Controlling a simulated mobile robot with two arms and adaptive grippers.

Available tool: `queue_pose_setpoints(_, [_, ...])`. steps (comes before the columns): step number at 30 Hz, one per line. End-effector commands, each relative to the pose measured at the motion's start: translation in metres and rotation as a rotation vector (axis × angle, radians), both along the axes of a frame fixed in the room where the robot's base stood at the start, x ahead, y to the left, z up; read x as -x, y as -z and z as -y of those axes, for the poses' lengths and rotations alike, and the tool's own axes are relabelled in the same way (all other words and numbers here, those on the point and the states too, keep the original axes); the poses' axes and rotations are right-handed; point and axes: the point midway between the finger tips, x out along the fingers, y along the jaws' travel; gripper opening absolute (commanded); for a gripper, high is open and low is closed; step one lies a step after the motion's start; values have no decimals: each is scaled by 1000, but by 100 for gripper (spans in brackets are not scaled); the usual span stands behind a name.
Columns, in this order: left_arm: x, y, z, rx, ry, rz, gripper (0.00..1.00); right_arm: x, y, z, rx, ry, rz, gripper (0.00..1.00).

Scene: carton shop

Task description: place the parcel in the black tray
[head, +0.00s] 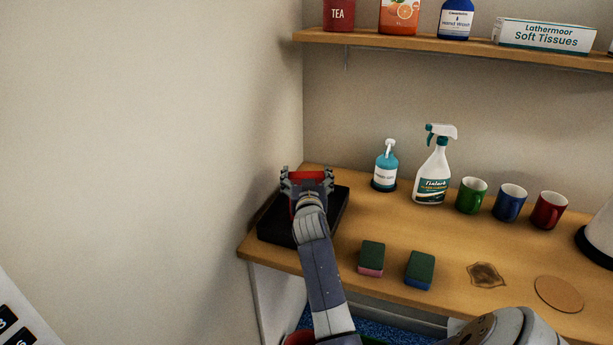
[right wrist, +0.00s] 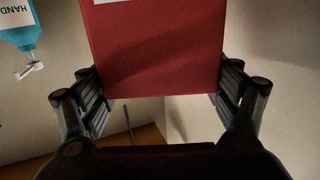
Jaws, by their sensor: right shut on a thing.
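My right gripper (head: 307,181) is shut on a red box-shaped parcel (head: 309,174), over the black tray in the head view. In the right wrist view the parcel (right wrist: 155,45) fills the space between the two fingers, with a bit of a white label at its top edge. The black tray (head: 272,229) sits at the left end of the wooden counter. My gripper and arm hide part of it, and I cannot tell the parcel's height above it. My left gripper is not in view.
A blue soap pump bottle (head: 385,166) and a spray bottle (head: 433,178) stand right of the tray, with mugs (head: 510,202) beyond. Two sponges (head: 371,257) lie near the front edge. A wall (head: 150,150) is close on the left; a shelf (head: 450,44) hangs above.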

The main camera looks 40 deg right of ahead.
Motion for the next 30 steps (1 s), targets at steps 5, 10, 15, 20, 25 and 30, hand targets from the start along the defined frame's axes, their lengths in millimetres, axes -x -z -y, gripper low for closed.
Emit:
queue_pose_setpoints(5, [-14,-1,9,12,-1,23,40,0,-1,0,1,0,2,40])
queue_pose_setpoints(10, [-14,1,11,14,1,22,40,0,2,0,-1,0,1,89])
queue_pose_setpoints(15, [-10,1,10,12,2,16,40,0,2,0,-1,0,-1,100])
queue_pose_setpoints(20, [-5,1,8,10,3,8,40,0,2,0,-1,0,-1,100])
queue_pose_setpoints(25, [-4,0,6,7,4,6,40,0,0,0,0,0,0,100])
queue_pose_setpoints(30, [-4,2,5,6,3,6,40,8,1,-8,-2,0,-1,100])
